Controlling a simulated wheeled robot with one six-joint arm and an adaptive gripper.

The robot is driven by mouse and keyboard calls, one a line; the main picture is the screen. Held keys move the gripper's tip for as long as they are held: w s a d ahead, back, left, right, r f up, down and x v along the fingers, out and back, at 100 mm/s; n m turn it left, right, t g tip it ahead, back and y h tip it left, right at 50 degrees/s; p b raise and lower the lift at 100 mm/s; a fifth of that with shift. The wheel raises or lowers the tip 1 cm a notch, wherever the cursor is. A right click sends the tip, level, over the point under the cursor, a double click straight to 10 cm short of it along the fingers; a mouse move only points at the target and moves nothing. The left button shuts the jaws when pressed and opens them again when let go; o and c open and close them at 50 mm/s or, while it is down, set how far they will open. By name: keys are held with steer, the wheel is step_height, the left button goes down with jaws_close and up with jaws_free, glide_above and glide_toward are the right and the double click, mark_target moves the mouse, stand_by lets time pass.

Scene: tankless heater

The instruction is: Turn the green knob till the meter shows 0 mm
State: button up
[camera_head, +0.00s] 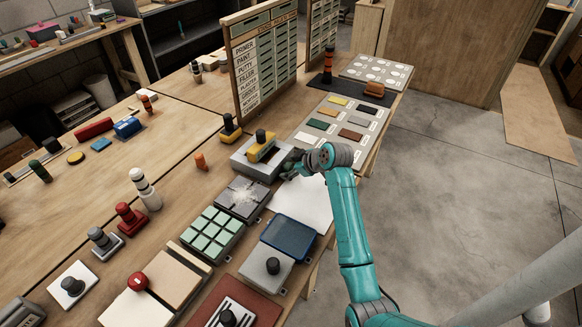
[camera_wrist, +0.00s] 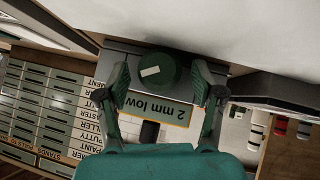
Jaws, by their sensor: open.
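The green knob (camera_wrist: 155,74) with a white mark shows in the wrist view, on the face of a grey box. My gripper (camera_wrist: 161,78) is open, with one finger on each side of the knob; I cannot tell whether either finger touches it. The meter (camera_wrist: 160,108) is a green plate with a yellow edge beside the knob, reading "2 mm low" upside down in this view. In the head view my gripper (camera_head: 291,163) is at the right side of the grey box (camera_head: 247,164), and the knob and meter are hidden there.
A yellow block with a black knob (camera_head: 262,147) sits on the grey box. A dark grey plate (camera_head: 242,198), a white sheet (camera_head: 301,200) and a blue tray (camera_head: 289,238) lie nearby. A labelled board (camera_head: 262,70) stands behind. Open floor (camera_head: 450,160) is to the right.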

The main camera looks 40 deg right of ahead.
steer(key=c, duration=1.1)
steer(key=shift+c, duration=0.2)
steer(key=shift+d+m+g+y, duration=0.15)
steer(key=shift+m+g+y, duration=0.25)
steer(key=shift+y, duration=0.3)
steer(key=shift+w+d+m+g+y, duration=0.15)
steer(key=shift+m+g+y, duration=0.25)
steer(key=shift+m+y, duration=0.7)
steer(key=shift+n+y, duration=0.3)
steer(key=shift+y, duration=0.1)
steer(key=o, duration=1.1)
steer(key=shift+o, duration=0.2)
